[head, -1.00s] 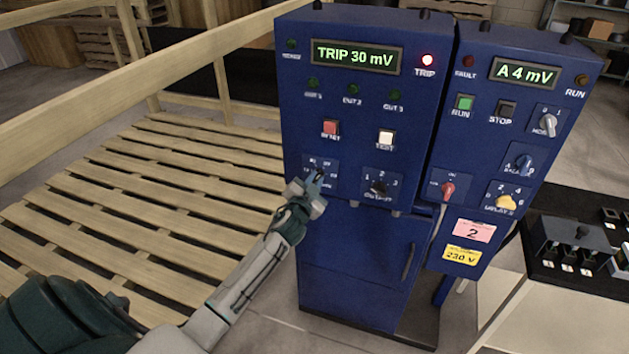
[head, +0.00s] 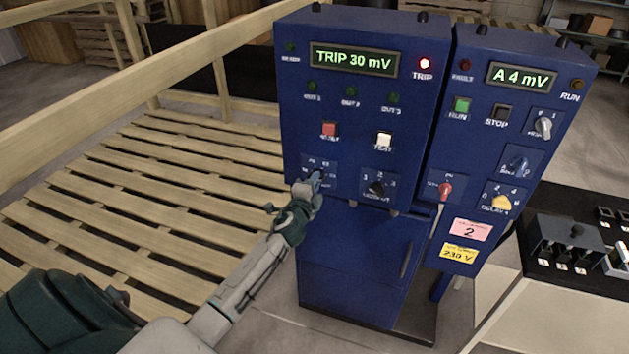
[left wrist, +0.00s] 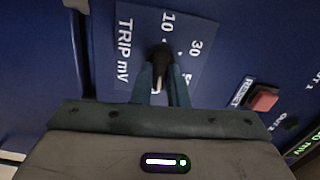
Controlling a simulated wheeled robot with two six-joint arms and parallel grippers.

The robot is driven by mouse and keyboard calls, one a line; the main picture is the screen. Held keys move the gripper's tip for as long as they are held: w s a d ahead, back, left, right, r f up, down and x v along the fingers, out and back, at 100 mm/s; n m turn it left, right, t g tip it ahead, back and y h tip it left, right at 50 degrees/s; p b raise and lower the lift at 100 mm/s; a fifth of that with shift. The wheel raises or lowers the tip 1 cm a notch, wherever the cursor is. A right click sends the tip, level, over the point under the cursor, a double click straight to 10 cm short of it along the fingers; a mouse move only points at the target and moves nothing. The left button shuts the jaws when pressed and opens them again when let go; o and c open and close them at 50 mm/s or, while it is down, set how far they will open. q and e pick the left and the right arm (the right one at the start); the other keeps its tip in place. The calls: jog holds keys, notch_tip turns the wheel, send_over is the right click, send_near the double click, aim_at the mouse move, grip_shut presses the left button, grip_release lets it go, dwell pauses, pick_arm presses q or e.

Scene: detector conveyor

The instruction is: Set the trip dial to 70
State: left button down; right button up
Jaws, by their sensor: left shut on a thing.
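The trip dial has a black knob (left wrist: 160,55) with a white mark on a plate (left wrist: 182,28) lettered "TRIP mV", with 10 and 30 readable in the left wrist view and other numbers partly hidden. My left gripper (left wrist: 160,82) is shut on this knob, one finger on each side. In the head view my left gripper (head: 315,182) is at the dial plate (head: 327,165) at the lower left of the blue cabinet's (head: 355,100) front and hides the knob. The green display (head: 354,60) reads "TRIP 30 mV". My right gripper is out of view.
A red reset button (head: 329,129) and a white test button (head: 383,139) sit above the dial. Another black rotary knob (head: 376,188) is close to its right. A second blue cabinet (head: 500,60) stands at the right; a wooden pallet (head: 150,200) lies at the left.

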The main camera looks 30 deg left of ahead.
pick_arm(q)
jog(key=shift+m, duration=0.6)
jog(key=c, duration=1.4)
grip_release()
jog(key=shift+c, duration=0.2)
jog(key=b+v, duration=0.2)
jog(key=v, duration=0.8)
jog(key=shift+s+d, duration=0.2)
jog(key=shift+s, duration=0.15)
jog(key=shift+f, duration=0.15)
